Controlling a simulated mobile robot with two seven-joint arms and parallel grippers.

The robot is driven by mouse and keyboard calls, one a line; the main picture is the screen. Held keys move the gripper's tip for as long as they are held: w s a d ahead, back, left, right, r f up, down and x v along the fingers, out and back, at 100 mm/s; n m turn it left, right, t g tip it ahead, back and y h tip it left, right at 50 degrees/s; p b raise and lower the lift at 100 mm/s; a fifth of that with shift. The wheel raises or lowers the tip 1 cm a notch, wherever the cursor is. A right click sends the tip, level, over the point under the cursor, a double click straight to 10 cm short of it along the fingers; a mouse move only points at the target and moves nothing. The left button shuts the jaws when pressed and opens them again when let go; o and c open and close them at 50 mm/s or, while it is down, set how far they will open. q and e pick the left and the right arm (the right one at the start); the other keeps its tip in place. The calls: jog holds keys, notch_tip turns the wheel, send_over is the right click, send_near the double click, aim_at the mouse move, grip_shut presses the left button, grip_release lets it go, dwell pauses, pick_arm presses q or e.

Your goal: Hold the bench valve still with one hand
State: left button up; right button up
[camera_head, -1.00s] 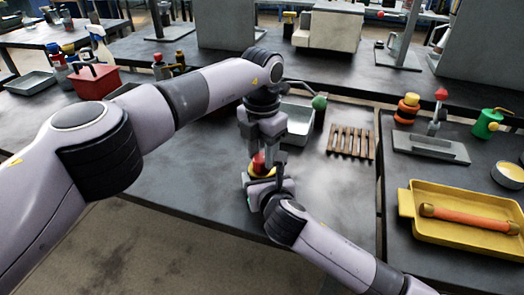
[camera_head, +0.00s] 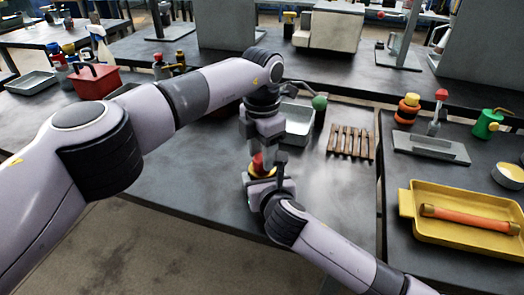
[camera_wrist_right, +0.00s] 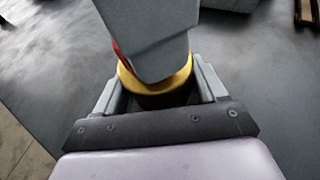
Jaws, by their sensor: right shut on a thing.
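The bench valve, as I take it, has a red top (camera_head: 257,166) and a yellow collar (camera_wrist_right: 155,84) over a dark body; it stands upright near the table's front edge. My right gripper (camera_head: 258,186) reaches in low from the front right and is shut on it. In the right wrist view its two grey fingers (camera_wrist_right: 160,92) lie on either side of the dark body, under the collar. My left gripper (camera_head: 258,150) points down from above at the red top. Its grey finger hides most of the top in the wrist view, so its opening is unclear.
Behind the left gripper are a grey metal tray (camera_head: 300,122) and a green ball-ended lever (camera_head: 319,102). A wooden slatted rack (camera_head: 350,142) lies to the right. A yellow tray (camera_head: 462,240) with an orange cylinder (camera_head: 470,219) is at the right. The table's left front is clear.

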pick_arm(q)
jog(key=o, duration=0.3)
notch_tip(320, 180, up, 12)
dwell(0.5)
pick_arm(e)
jog(key=o, duration=1.5)
jog(key=shift+c, duration=0.2)
jog(key=shift+s, duration=0.1)
